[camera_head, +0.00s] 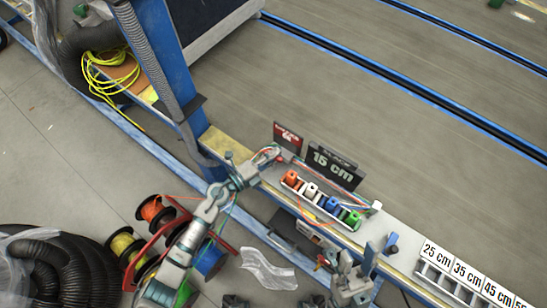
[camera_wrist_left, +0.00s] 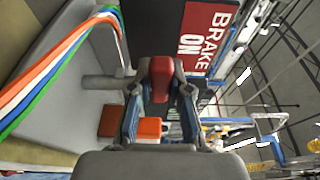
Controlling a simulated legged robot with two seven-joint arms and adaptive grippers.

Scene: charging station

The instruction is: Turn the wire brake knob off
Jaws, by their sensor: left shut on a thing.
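My left gripper (camera_head: 268,154) reaches in from the lower left to the bench, just below a small red brake sign (camera_head: 287,138). In the left wrist view, this gripper (camera_wrist_left: 160,95) is shut on the red brake knob (camera_wrist_left: 160,72), with a finger on each side. The knob's base is partly hidden by the fingers. The sign (camera_wrist_left: 208,35) beside the knob reads "BRAKE ON". My right gripper (camera_head: 335,265) is at the bottom of the head view, near the bench's front edge; its finger state is unclear.
Coloured wires (camera_wrist_left: 60,65) run close beside the left gripper. A row of coloured blocks (camera_head: 320,200) stands on the bench by a "15 cm" sign (camera_head: 335,167). Labelled length bins (camera_head: 455,275) are at the lower right. Wire spools (camera_head: 150,235) stand at the left.

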